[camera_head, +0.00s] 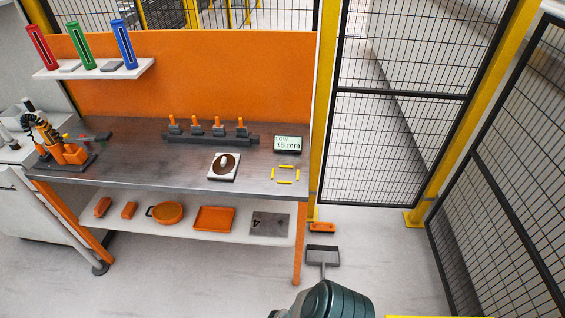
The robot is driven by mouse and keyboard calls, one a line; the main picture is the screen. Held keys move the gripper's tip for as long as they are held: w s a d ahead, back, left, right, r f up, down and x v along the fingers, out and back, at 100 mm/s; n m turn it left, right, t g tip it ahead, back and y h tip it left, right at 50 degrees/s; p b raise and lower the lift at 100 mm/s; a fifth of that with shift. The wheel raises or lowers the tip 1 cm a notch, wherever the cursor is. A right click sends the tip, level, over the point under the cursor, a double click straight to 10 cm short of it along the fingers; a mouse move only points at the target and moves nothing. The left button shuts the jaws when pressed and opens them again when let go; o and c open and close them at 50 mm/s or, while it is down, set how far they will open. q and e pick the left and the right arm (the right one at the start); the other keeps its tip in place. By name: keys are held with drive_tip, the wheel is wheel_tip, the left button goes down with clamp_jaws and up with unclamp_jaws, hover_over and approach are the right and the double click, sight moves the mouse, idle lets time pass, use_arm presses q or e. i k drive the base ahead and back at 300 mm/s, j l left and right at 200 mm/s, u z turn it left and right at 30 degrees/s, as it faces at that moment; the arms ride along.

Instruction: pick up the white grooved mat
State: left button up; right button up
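A small white square piece (213,175) lies on the grey workbench top (130,160), right of the middle and near the front edge. A brown round thing with a small pale object on it covers most of its face. It is the only white mat-like thing I see on the bench. Grooves are too small to make out, so I cannot tell for sure that it is the grooved mat. Neither of my grippers is in view, and nothing of mine is seen touching the white piece.
Behind the white piece stands a dark rack (210,138) with orange-topped pegs. To its right are a small display (288,144) and yellow strips (286,182). An orange device (68,152) stands at left. A dustpan (322,256) and teal container (338,300) are on the floor.

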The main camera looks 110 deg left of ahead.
sight(224, 166)
drive_tip(key=u, duration=4.05)
